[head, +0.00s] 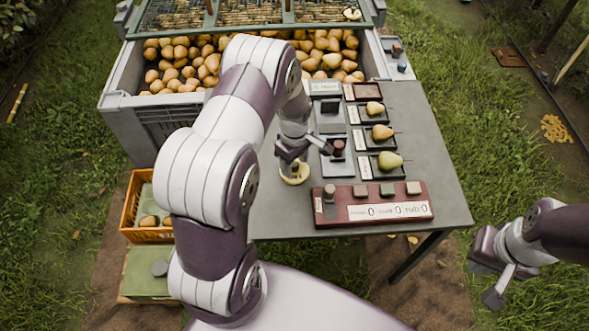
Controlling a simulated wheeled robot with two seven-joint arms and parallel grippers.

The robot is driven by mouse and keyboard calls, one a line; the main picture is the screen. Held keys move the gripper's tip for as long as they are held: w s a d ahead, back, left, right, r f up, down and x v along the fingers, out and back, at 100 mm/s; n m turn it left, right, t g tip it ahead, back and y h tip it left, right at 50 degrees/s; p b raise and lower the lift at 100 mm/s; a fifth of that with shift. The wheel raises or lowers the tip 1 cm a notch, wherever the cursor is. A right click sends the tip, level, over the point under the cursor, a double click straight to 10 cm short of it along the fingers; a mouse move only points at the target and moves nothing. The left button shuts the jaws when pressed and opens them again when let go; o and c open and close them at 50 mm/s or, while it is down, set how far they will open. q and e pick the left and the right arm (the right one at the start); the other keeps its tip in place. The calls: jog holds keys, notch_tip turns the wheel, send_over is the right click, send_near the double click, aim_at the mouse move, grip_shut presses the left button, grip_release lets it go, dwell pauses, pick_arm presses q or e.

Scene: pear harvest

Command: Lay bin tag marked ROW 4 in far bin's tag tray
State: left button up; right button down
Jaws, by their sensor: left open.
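No lettering reading ROW 4 can be made out in the head view. Small pale cards (356,115) stand beside the pear trays on the grey table, their print too small to read. A large grey bin (128,118) full of pears stands behind the table. A small tray (402,68) with little items sits at its right side; I cannot tell whether it is the tag tray. My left gripper (308,159) is open and empty above the table's left part, beside a dark red knob. My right gripper (487,283) is open and empty, off the table at lower right.
Three pears (389,160) sit in dark trays. A red-brown counter panel (374,212) lies at the table's front. A pale yellow round thing (294,178) lies under my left gripper. An orange crate (130,205) stands at left. The table's right side (432,165) is clear.

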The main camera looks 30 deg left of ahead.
pick_arm(q)
jog(key=shift+r, duration=0.1)
grip_shut()
